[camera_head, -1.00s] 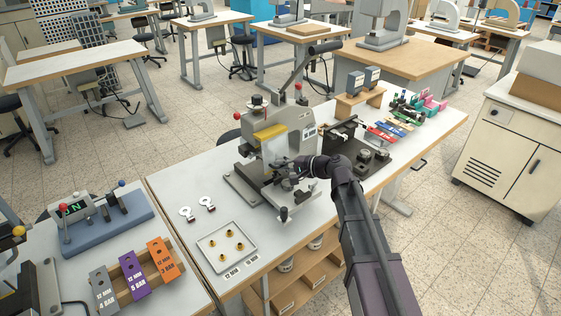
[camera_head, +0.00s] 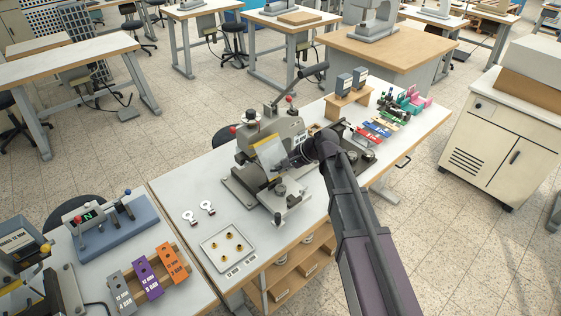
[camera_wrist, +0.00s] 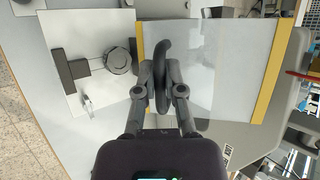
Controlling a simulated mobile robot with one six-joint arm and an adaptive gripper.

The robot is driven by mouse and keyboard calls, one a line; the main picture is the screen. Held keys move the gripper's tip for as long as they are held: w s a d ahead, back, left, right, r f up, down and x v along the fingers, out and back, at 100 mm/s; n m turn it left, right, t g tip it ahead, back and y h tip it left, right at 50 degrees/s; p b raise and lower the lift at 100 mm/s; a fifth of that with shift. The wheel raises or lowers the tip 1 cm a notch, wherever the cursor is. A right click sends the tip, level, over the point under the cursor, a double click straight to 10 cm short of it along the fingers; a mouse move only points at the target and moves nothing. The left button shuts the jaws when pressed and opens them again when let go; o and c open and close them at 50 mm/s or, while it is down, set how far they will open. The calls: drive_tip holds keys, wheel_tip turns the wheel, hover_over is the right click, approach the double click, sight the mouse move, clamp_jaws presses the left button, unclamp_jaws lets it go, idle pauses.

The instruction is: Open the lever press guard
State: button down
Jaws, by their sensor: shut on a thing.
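The lever press (camera_head: 292,132) stands on the grey bench, with its lever slanting up to a black grip (camera_head: 314,70). Its guard (camera_head: 269,151) is a clear panel with yellow edges on the press's front. The panel is tilted outward in the head view. In the wrist view the guard (camera_wrist: 222,75) fills the middle right, with yellow strips along two sides. A dark looped handle (camera_wrist: 162,50) is on it. My gripper (camera_wrist: 160,88) is shut on this handle. In the head view my gripper (camera_head: 291,163) is at the guard's right side, partly hidden by my arm.
A wooden stand with dark blocks (camera_head: 352,103) and coloured pieces (camera_head: 378,128) are to the right. A round-knobbed fixture (camera_wrist: 118,61) sits below the guard.

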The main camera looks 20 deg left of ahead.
sight(282, 154)
drive_tip(key=shift+d+r+g+h+p, duration=0.1)
drive_tip(key=shift+r+g+h+p, duration=0.4)
drive_tip(key=shift+r+h+p, duration=0.9)
wheel_tip(282, 154, up, 3)
drive_tip(key=m+h+p, duration=0.1)
drive_tip(key=p, duration=0.4)
drive_tip(key=shift+f+g, duration=0.1)
drive_tip(key=shift+g, duration=0.3)
drive_tip(key=shift+r+p, duration=0.55)
drive_tip(key=shift+p, duration=0.05)
drive_tip(key=shift+w+a+r+p, duration=0.1)
drive_tip(key=shift+a+r+p, duration=0.25)
drive_tip(key=shift+r+p, duration=0.5)
